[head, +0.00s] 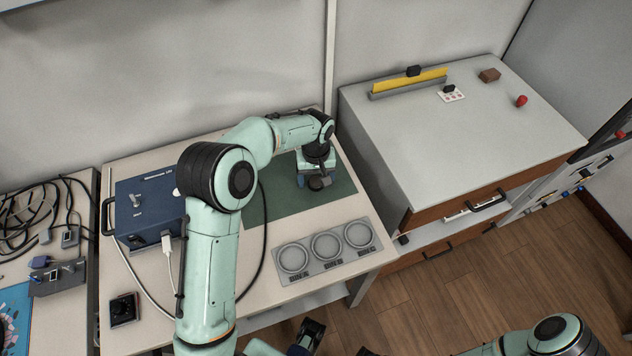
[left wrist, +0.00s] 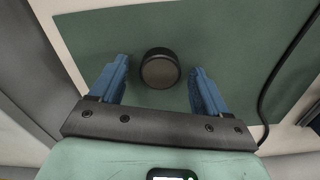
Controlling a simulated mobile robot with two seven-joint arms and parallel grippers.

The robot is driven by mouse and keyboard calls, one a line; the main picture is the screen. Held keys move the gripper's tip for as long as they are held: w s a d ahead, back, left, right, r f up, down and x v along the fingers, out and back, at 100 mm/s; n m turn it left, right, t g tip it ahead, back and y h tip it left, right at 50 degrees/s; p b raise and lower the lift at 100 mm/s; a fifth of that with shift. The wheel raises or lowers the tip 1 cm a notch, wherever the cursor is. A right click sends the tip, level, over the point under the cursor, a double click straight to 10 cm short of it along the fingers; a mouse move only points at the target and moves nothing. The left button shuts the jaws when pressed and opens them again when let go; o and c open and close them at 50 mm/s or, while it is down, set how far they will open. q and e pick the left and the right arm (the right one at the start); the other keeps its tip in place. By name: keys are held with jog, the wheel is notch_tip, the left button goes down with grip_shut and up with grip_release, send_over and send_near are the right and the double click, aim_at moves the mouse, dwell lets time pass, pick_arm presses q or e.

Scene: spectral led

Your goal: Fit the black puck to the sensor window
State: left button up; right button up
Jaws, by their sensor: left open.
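The black puck (head: 320,183) lies on the green mat (head: 275,205) under my left gripper (head: 316,177). In the left wrist view the puck (left wrist: 160,70) shows as a dark round disc between the two blue fingertips, with a gap on each side. My left gripper (left wrist: 160,88) is open and does not touch the puck. A small black square unit (head: 124,310) with a round face lies at the table's front left; I cannot tell whether this is the sensor window. My right gripper (head: 308,337) is only partly visible at the bottom edge, and its jaw state is unclear.
A blue box (head: 150,212) with a white plug and cables stands left of the mat. A grey tray (head: 327,265) with three round recesses lies at the front right. A cabinet (head: 450,130) stands to the right. A dark cable runs beside the mat.

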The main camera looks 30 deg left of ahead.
aim_at(316, 180)
pick_arm(q)
jog(key=shift+c, duration=0.2)
jog(key=c, duration=1)
jog(key=shift+c, duration=0.2)
notch_tip(316, 180, up, 20)
jog(key=p, duration=0.3)
